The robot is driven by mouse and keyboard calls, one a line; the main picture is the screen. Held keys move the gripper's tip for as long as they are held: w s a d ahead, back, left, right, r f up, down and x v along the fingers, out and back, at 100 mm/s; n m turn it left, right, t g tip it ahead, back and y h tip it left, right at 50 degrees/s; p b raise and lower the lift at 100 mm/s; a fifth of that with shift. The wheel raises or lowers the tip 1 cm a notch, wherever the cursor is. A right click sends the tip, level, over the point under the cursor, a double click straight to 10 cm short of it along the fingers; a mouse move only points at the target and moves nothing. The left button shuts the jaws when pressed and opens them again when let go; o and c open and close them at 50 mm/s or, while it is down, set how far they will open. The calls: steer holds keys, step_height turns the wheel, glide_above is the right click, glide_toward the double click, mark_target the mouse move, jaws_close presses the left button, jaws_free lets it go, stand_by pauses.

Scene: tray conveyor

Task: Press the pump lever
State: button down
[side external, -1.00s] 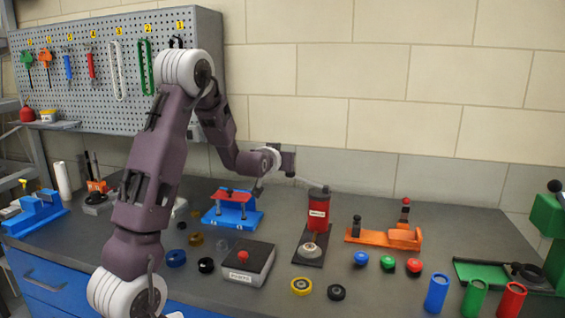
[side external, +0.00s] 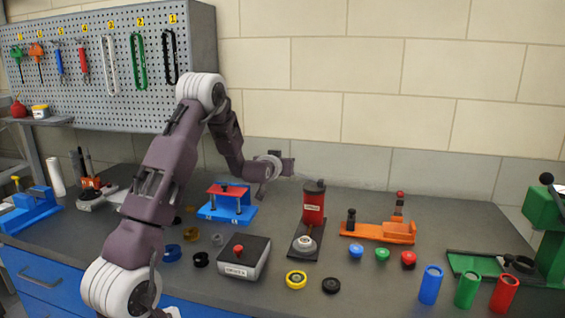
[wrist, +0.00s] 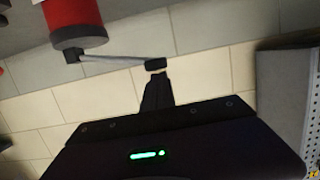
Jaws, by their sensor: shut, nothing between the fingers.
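The pump is a red cylinder (side external: 313,209) with a dark cap and a white label, standing on a dark base plate (side external: 305,252). A thin grey lever (wrist: 110,59) runs from the pump to a small black knob (wrist: 155,65). My gripper (wrist: 157,76) is shut and empty, its tip right at the knob; I cannot tell whether they touch. In the side view my gripper (side external: 287,167) is left of the pump's top, slightly above it; the lever is hardly visible there.
A blue stand with a red top (side external: 229,190) is left of the pump, below my wrist. An orange fixture (side external: 380,231) stands to the right. A grey box with a red button (side external: 244,257) and several coloured rings and caps lie in front.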

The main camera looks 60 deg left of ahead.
steer(key=shift+a+f, duration=0.1)
step_height(320, 180, down, 7)
steer(key=s+a+n+t+h, duration=0.1)
steer(key=n, duration=0.2)
steer(key=shift+s+n, duration=0.15)
steer(key=shift+n, duration=0.15)
steer(key=shift+f, duration=0.2)
stand_by(0.4)
steer(key=s+d+r, duration=0.4)
steer(key=s+r, duration=0.2)
steer(key=s, duration=0.3)
steer(key=shift+d+r, duration=0.2)
steer(key=shift+d, duration=0.05)
stand_by(0.5)
